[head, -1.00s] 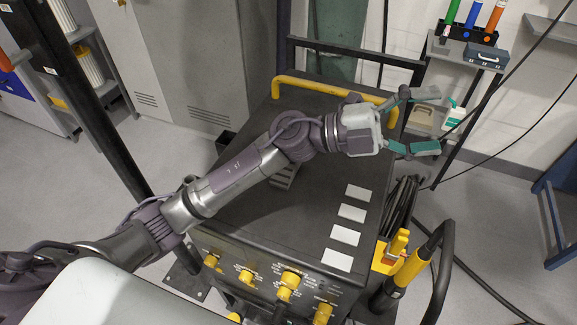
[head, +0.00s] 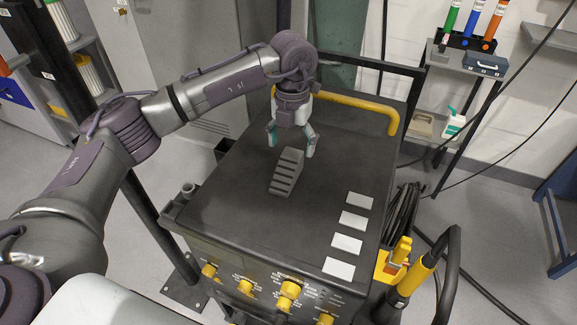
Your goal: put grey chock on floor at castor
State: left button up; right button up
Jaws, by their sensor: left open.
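The grey chock (head: 286,173), a stepped wedge, sits on the dark top of the cabinet (head: 240,215). My left gripper (head: 290,146) points down just above and behind the chock's far end. Its two teal-tipped fingers are spread apart, with nothing held between them. Whether a finger touches the chock I cannot tell. No castor can be made out; the cabinet's lower part is mostly hidden. My right gripper is not in view.
A yellow handle (head: 355,108) runs along the cabinet's back edge. White labels (head: 346,243) lie on its right side, and yellow knobs (head: 290,289) line the front. Cables (head: 402,210) hang at the right. Grey floor (head: 490,225) is open beyond them.

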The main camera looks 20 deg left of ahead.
aim_at(288, 161)
pick_arm(q)
notch_tip(288, 161, down, 3)
jog(key=shift+s+r, duration=0.1)
jog(key=shift+r, duration=0.05)
jog(key=f+p, duration=0.3)
jog(key=f, duration=0.1)
jog(key=shift+a, duration=0.35)
jog(key=shift+f, duration=0.65)
grip_shut()
jog(key=shift+r, duration=0.1)
